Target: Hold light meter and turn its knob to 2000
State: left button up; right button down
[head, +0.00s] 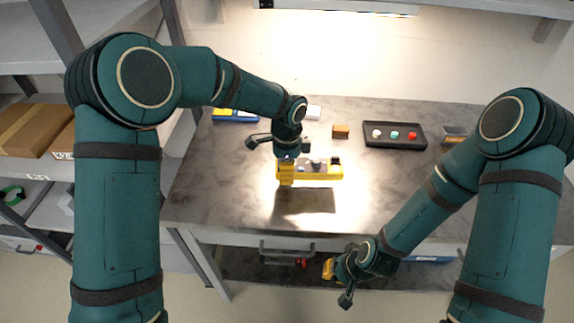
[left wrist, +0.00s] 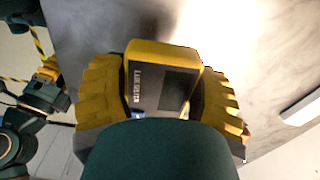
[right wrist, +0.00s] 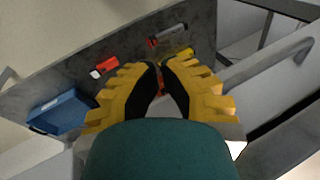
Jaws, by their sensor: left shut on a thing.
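The light meter (head: 320,169) is a yellow device with dark parts on its face, held above the grey table and casting a shadow below. My left gripper (head: 286,171) is shut on its left end. In the left wrist view, the light meter (left wrist: 165,80) sits between the two yellow fingers, showing a dark screen and small lettering. A small greyish knob (head: 316,163) seems to stand on its face; its setting is too small to read. My right gripper (head: 328,268) is low in front of the table edge, apart from the meter. Its fingertips (right wrist: 160,68) are nearly together, holding nothing visible.
A black tray (head: 394,146) with white, green and red buttons lies at the back right. A small brown block (head: 340,131) and a blue-and-yellow item (head: 236,116) lie behind the meter. Below, a shelf holds a blue box (right wrist: 60,112) and a red item (right wrist: 104,67). Shelving stands left.

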pick_arm(q)
jog(key=shift+f+b, duration=0.8)
jog(key=shift+f, duration=0.6)
jog(key=shift+f+b, duration=0.75)
jog(key=shift+f, duration=0.5)
